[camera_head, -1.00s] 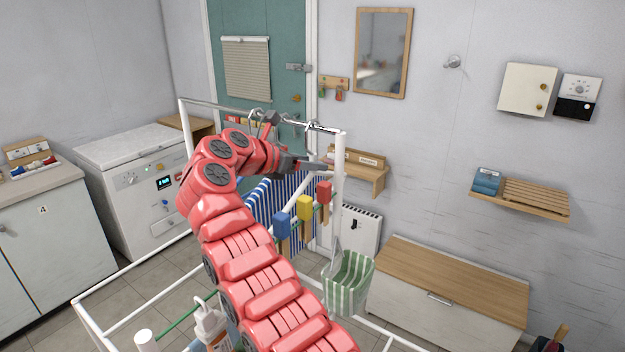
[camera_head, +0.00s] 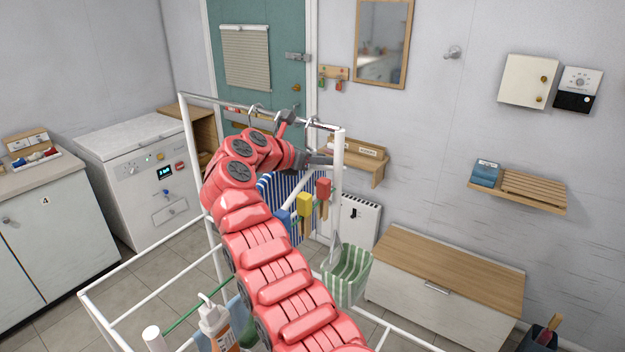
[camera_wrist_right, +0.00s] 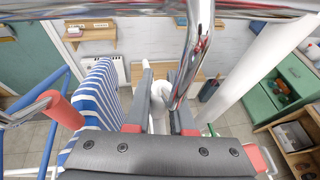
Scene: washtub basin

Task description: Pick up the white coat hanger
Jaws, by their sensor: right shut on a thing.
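The white coat hanger (camera_wrist_right: 157,88) shows in the right wrist view as a white piece between the two grey fingers, with a chrome hook rising beside them. In the head view a slanted white arm of the hanger (camera_head: 297,192) shows just below my right gripper (camera_head: 322,161). My right gripper (camera_wrist_right: 161,98) is shut on the hanger near its top, below the rack's rail. Most of the hanger is hidden behind the fingers and my arm. My left gripper is in neither view.
A white rack frame (camera_head: 338,190) surrounds the hanger, with a top rail (camera_head: 215,102) and hooks. A blue-striped cloth (camera_wrist_right: 95,105) hangs close beside the gripper, and a red hanger (camera_wrist_right: 65,110) is at left. Coloured pegs (camera_head: 304,204) and a green-striped bag (camera_head: 347,272) hang below.

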